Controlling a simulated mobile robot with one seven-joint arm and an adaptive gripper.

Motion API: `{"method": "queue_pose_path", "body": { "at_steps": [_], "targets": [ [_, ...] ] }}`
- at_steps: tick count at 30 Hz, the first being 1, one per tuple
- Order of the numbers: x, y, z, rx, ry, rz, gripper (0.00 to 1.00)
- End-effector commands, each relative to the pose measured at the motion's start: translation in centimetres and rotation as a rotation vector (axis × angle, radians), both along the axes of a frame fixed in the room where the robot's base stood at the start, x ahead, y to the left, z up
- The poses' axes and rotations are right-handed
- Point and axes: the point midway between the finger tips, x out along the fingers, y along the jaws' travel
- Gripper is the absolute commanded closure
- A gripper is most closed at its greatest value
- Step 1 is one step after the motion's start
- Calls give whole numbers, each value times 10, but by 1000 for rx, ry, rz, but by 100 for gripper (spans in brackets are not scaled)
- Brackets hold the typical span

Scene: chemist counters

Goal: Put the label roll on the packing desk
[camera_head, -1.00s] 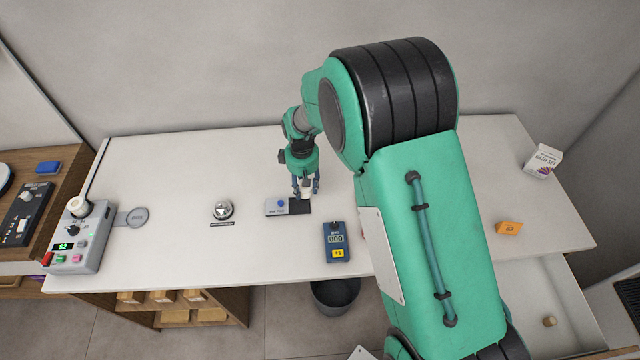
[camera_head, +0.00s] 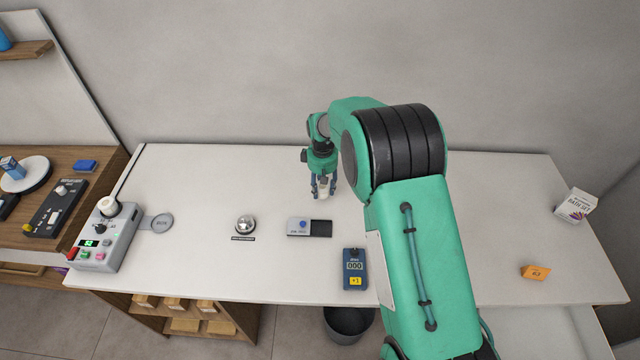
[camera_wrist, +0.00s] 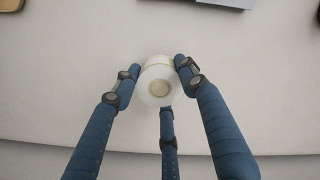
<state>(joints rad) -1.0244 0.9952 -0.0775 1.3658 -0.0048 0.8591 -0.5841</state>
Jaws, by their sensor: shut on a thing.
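The label roll (camera_wrist: 158,84) is white with a pale beige core. In the wrist view it sits between the blue fingers of my gripper (camera_wrist: 160,88), which are shut on it. In the head view my gripper (camera_head: 324,191) points down over the white counter (camera_head: 190,185), behind the ink pad case, and the roll shows only as a small pale patch between the fingers. I cannot tell how high it is above the counter. No desk is clearly marked as the packing desk.
A grey-and-black ink pad case (camera_head: 309,227), a blue counter device (camera_head: 354,268) and a bell (camera_head: 245,225) stand nearby. A grey machine (camera_head: 108,235) is at the left, beside a wooden desk (camera_head: 62,165). A white box (camera_head: 575,207) and orange packet (camera_head: 535,272) lie right.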

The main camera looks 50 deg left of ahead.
Motion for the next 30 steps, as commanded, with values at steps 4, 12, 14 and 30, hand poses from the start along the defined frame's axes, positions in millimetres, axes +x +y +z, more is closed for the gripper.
{"method": "queue_pose_path", "body": {
  "at_steps": [4, 12, 14, 30],
  "targets": [
    [10, 16, -3, 1, 0, 0, 85],
    [25, 38, -4, 2, -1, 0, 85],
    [27, 41, -4, 2, -1, 0, 85],
    [29, 45, -7, 0, 0, 0, 85]
  ]
}}
